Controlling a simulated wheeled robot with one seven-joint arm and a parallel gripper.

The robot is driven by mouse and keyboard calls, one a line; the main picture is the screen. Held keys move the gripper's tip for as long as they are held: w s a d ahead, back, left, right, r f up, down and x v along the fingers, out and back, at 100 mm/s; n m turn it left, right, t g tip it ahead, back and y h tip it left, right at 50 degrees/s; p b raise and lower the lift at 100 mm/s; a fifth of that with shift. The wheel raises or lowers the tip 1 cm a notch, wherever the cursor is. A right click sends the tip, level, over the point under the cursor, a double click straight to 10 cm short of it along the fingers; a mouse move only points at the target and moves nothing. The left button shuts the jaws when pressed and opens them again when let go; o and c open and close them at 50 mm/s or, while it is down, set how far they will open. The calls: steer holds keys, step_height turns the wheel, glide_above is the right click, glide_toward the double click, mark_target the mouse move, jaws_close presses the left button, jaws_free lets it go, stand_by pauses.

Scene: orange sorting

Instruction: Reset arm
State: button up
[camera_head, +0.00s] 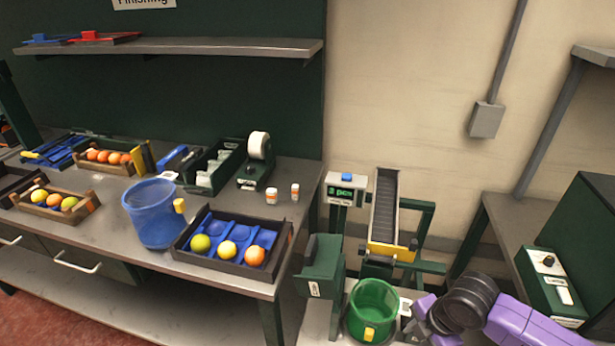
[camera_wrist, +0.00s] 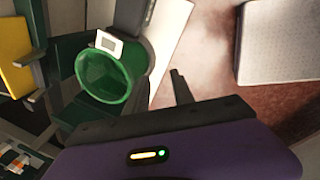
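My arm shows at the lower right of the head view, purple with a black ribbed joint, bent beside the green bin. My gripper (camera_wrist: 179,82) shows in the wrist view as a dark bar on a purple body with an orange and a green light. I see nothing held. The green bin (camera_head: 373,313) has a yellow tag and stands low, left of my arm. It also shows in the wrist view (camera_wrist: 104,77), beyond the gripper.
The workbench (camera_head: 120,233) at left holds a blue bin (camera_head: 153,214), a black tray (camera_head: 215,268) with several fruits, and wooden crates of fruit. A conveyor (camera_head: 385,205) and a scale display (camera_head: 343,190) stand behind the green bin. A control box (camera_head: 553,285) is at right.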

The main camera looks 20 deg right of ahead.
steer(key=w+a+r+m+t+y, duration=0.25)
steer(key=w+a+r+t, duration=0.3)
steer(key=w+r, duration=0.45)
steer(key=w+a+r+m+t+y, duration=0.1)
steer(key=w+a+r+m+t, duration=0.2)
steer(key=w+a+r+t, duration=0.5)
steer(key=a+r+m+t+h, duration=0.15)
steer(key=r+m, duration=0.35)
steer(key=r, duration=0.5)
steer(key=a+r+m+t+h, duration=0.1)
steer(key=a+r+m+t, duration=0.3)
steer(key=r, duration=0.6)
steer(key=s+f+m+g+b, duration=0.1)
steer(key=s+f, duration=0.6)
steer(key=s, duration=0.7)
steer(key=s+d+f+m+g+h+b, duration=0.1)
steer(key=s+f+g, duration=0.2)
steer(key=s+f, duration=0.4)
steer(key=s+f+m+g+b, duration=0.1)
steer(key=s+f, duration=0.6)
steer(key=s, duration=1.4)
steer(key=shift+d+f+g, duration=0.25)
steer(key=shift+f+g, duration=0.1)
steer(key=shift+g, duration=0.55)
